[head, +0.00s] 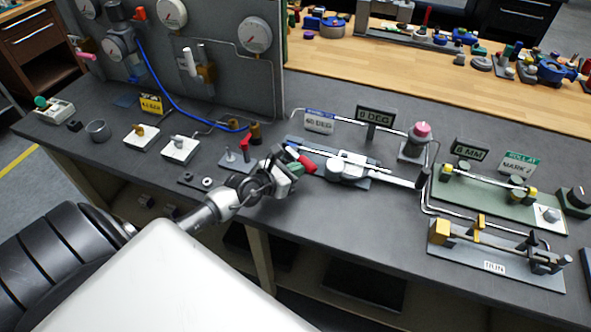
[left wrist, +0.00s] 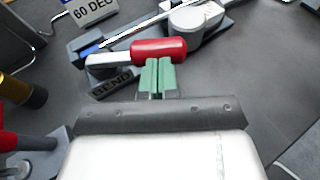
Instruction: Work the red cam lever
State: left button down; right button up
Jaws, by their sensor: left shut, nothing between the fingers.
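My right gripper is out of view.
The bender's round white body (head: 347,168) and long bar lie to the right of the gripper. Brass fittings (head: 255,132) stand behind the small lever. A 60 DEG sign (left wrist: 92,9) stands behind the bender. The bench front edge is close below the gripper.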

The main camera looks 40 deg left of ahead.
aim_at(311, 162)
pick_arm(q)
jog(key=shift+w+d, duration=0.1)
jog(key=shift+d, duration=0.05)
jog(key=shift+w+d+r+p, duration=0.1)
jog(key=shift+w+d+p, duration=0.45)
jog(key=shift+w+p, duration=0.25)
jog(key=shift+w+d+p, duration=0.2)
jog(key=shift+w+p, duration=0.05)
jog(key=shift+w, duration=0.35)
jog(key=shift+w+d+p, duration=0.2)
jog(key=shift+w, duration=0.35)
